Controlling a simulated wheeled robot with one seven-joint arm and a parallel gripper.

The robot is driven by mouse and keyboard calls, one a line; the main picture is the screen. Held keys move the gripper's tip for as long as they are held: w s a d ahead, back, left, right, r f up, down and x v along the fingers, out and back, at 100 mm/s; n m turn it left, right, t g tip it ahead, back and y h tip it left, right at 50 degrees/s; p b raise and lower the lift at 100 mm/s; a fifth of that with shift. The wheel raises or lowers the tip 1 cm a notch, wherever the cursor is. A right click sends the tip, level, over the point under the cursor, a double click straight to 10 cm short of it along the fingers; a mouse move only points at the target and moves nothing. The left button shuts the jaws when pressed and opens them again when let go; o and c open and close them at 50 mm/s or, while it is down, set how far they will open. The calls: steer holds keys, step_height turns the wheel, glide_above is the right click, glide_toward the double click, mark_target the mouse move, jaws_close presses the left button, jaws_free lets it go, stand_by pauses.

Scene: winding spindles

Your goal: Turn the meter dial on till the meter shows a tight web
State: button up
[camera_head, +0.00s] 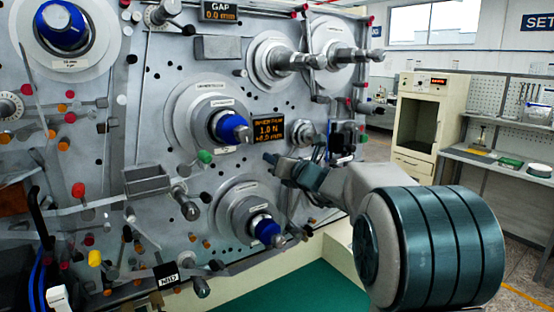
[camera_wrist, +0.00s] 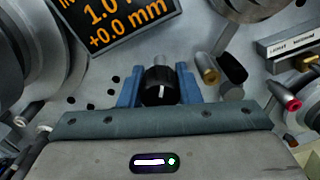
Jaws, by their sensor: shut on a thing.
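The meter (camera_head: 267,131) is a dark display with orange text on the grey machine panel. It reads 1.0 N and +0.0 mm in the head view. In the wrist view the meter (camera_wrist: 112,28) is partly cut off at the top left. The meter dial (camera_wrist: 160,88) is a round black knob with a white mark pointing roughly up and down the picture. My gripper (camera_wrist: 160,76) is shut on the dial, one blue finger on each side. In the head view my gripper (camera_head: 275,163) is just below the meter, and the dial is hidden there.
A spindle with a blue core (camera_head: 230,127) stands left of the meter. Another blue-tipped spindle (camera_head: 267,230) is below it. In the wrist view, a brass-and-black roller (camera_wrist: 208,68) and a red-tipped peg (camera_wrist: 292,103) stick out to the right of my gripper.

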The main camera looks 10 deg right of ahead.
steer(key=shift+m, duration=0.5)
steer(key=o, duration=1)
steer(key=b+v, duration=0.3)
steer(key=v, duration=1.1)
